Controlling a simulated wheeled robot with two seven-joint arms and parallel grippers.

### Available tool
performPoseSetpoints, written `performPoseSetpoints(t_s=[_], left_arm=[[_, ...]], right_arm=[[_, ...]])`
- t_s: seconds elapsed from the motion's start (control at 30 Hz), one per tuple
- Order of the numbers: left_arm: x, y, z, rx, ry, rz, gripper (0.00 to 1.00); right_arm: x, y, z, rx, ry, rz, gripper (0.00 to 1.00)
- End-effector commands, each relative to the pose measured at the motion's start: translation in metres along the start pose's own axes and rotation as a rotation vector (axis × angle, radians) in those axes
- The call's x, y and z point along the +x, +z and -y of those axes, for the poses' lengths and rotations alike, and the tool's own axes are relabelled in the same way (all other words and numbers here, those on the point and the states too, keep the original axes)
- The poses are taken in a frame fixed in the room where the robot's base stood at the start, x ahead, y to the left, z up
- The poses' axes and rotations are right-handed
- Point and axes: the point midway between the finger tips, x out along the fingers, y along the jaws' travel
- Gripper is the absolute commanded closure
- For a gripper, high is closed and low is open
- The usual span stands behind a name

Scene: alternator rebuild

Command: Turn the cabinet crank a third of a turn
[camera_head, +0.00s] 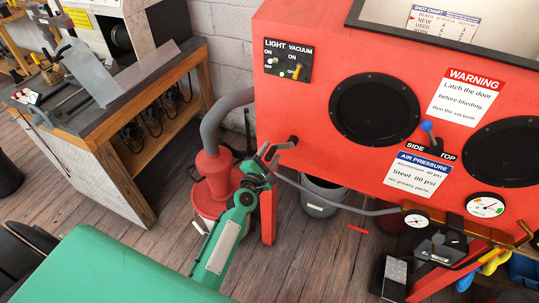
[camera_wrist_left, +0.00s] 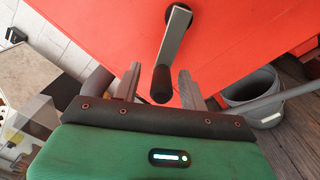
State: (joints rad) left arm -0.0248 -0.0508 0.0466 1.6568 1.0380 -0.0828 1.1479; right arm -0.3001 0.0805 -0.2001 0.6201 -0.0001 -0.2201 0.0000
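The cabinet crank shows in the left wrist view as a grey metal arm (camera_wrist_left: 176,40) on the red cabinet face, ending in a black handle (camera_wrist_left: 161,84). In the head view, its black part (camera_head: 292,140) shows at the cabinet's lower left, partly hidden by my gripper. My left gripper (camera_head: 268,156) is open at the crank. In the left wrist view its two fingers (camera_wrist_left: 160,86) stand on either side of the black handle, with gaps on both sides. I cannot tell how deep the handle sits between them. My right gripper is not in view.
The red cabinet (camera_head: 300,110) has a switch panel (camera_head: 288,60) above the crank and round black ports to the right. A red dust collector (camera_head: 214,175) with a grey hose stands close by my left arm. A grey bucket (camera_head: 322,196) stands below. A wooden workbench (camera_head: 150,100) is at left.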

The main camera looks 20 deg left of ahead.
Motion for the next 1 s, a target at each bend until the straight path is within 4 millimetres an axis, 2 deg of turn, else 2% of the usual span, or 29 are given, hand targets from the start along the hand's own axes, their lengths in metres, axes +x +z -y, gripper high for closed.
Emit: performPoseSetpoints(t_s=[0.23, 0.37, 0.8, 1.0], left_arm=[[-0.002, 0.000, 0.000, 0.000, -0.001, 0.000, 0.57], [-0.013, -0.001, 0.002, 0.000, -0.002, -0.001, 0.57], [-0.092, -0.002, 0.002, 0.000, -0.001, -0.001, 0.57], [-0.121, -0.002, 0.002, 0.000, -0.002, 0.000, 0.57]], right_arm=[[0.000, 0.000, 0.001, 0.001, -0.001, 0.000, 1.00], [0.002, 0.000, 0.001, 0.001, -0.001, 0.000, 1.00], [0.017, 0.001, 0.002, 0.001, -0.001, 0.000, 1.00], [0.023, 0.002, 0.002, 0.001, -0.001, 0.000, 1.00]])
